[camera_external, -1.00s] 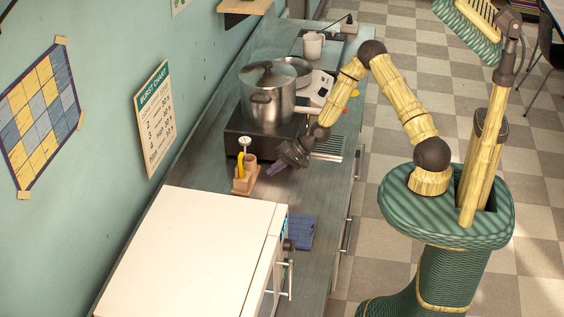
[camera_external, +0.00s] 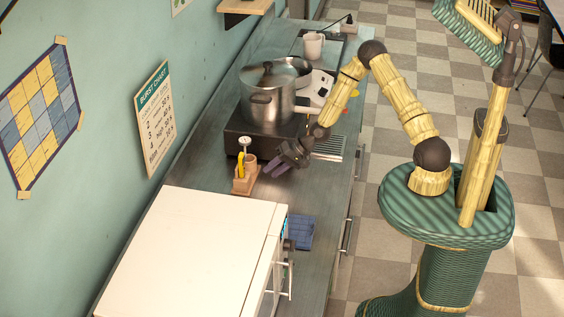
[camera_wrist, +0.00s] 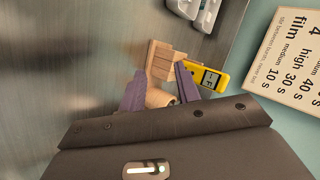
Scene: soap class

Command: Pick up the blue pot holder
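The blue pot holder (camera_external: 300,232) lies flat on the grey counter in the external view, just right of the white box-shaped appliance. It does not show in the wrist view. My gripper (camera_external: 274,167) is above the counter, farther back than the pot holder and beside the wooden holder. In the wrist view my gripper (camera_wrist: 160,84) has its two purple fingers spread apart, with no pot holder between them.
The wooden holder (camera_external: 243,186) with a yellow timer-like item (camera_wrist: 213,80) stands close to my fingers. A steel pot (camera_external: 268,98) sits on the dark stove behind. The white appliance (camera_external: 190,245) stands left of the pot holder. Counter between gripper and pot holder is clear.

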